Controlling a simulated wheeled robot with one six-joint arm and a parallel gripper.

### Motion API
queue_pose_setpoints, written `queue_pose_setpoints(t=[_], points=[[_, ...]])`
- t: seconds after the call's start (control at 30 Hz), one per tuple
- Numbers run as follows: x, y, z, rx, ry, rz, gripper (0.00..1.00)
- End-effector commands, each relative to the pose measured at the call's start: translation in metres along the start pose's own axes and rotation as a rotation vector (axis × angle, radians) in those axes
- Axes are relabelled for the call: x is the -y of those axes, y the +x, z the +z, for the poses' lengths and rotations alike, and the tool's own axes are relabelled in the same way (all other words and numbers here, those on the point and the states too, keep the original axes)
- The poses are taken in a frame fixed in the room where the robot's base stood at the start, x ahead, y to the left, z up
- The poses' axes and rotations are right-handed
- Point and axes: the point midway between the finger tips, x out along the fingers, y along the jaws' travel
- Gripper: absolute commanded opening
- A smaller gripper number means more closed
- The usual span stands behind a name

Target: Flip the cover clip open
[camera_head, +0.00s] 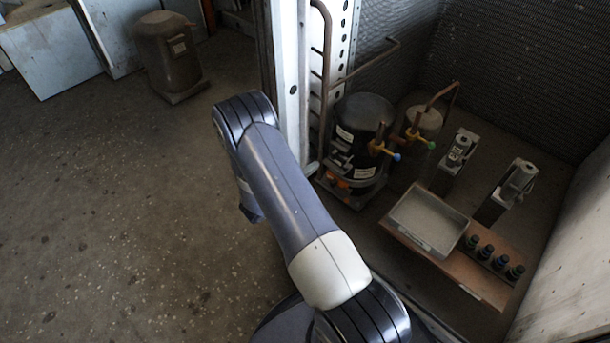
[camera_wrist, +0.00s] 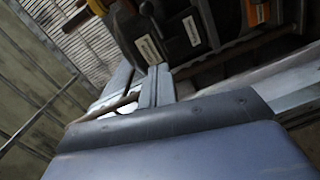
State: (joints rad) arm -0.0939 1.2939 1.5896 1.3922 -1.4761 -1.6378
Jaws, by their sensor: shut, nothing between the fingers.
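The cover clip is too small to make out for certain in either view. A dark, round-topped housing (camera_head: 362,112) with pale labels stands inside the open metal enclosure, right of the upright post. Small dark fittings show on its lower left side, with orange parts below. In the wrist view, the lower part of a dark housing (camera_wrist: 185,38) with white and orange labels fills the top. My gripper (camera_wrist: 156,72) shows there as two pale fingers side by side, shut and empty, below the housing. Contact is unclear. In the head view my arm hides the gripper.
A perforated upright (camera_head: 340,45) and pipes stand beside the housing. Taps with blue and yellow-green handles are at its right. A tray (camera_head: 401,229) and several small bottles sit on a brown board. Another dark tank (camera_head: 170,65) stands far left.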

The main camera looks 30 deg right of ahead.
Motion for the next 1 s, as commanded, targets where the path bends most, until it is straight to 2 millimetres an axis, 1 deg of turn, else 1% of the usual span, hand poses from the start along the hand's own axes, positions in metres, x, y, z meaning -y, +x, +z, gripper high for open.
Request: queue_pose_setpoints(t=[0.03, 0.23, 0.3, 0.4, 0.5, 0.67, 1.0], points=[[0.002, 0.013, 0.001, 0.005, 0.002, 0.000, 0.00], [0.002, 0.053, 0.001, 0.003, 0.001, 0.001, 0.00], [0.002, 0.053, 0.015, 0.002, -0.004, -0.001, 0.00], [0.002, 0.056, 0.027, 0.001, -0.002, 0.000, 0.00], [0.001, 0.058, 0.035, 0.000, -0.001, 0.000, 0.00], [0.000, 0.058, 0.039, -0.001, 0.000, 0.000, 0.00], [0.000, 0.058, 0.039, -0.004, 0.000, -0.001, 0.00]])
